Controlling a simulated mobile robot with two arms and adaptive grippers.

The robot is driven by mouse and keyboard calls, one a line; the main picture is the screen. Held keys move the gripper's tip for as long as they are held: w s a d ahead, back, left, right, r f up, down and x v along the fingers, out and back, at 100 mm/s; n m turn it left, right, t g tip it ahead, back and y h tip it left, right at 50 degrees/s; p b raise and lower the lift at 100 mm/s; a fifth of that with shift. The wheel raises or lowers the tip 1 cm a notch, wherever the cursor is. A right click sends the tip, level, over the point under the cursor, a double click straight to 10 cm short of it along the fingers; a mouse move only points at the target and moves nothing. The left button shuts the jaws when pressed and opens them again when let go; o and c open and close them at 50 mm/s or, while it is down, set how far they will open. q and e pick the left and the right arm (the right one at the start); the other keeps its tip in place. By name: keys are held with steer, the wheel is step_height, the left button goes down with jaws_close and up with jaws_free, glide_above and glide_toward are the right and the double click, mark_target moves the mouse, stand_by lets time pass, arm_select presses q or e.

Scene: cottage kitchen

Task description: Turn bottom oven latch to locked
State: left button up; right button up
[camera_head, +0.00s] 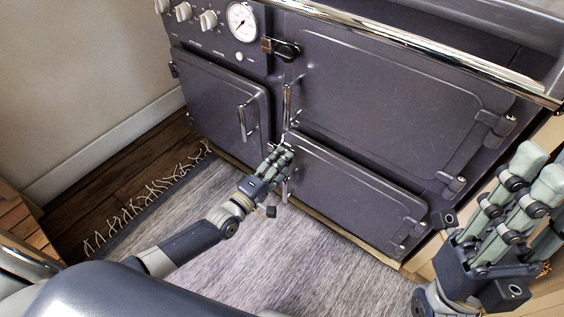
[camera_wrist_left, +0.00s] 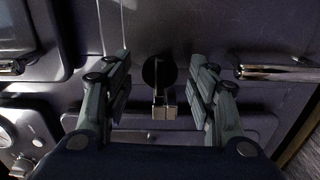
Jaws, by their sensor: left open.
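The dark oven has a lower right door (camera_head: 350,190) under a larger door (camera_head: 390,95). My left gripper (camera_head: 284,155) is at the upper left corner of the lower door and hides the bottom latch in the head view. In the left wrist view, a latch with a round black knob (camera_wrist_left: 158,70) and a small metal block (camera_wrist_left: 163,105) shows between my open left fingers (camera_wrist_left: 163,95), with a gap on each side. I cannot tell whether it is locked. My right gripper (camera_head: 515,190) is open and empty at the right, fingers pointing up.
A smaller left door (camera_head: 222,105) has a vertical handle (camera_head: 243,121). A chrome rail (camera_head: 410,45) crosses above. A grey fringed rug (camera_head: 200,195) covers the clear floor in front.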

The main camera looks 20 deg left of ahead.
arm_select(q)
steer(key=v, duration=1.1)
steer(key=shift+s, duration=0.15)
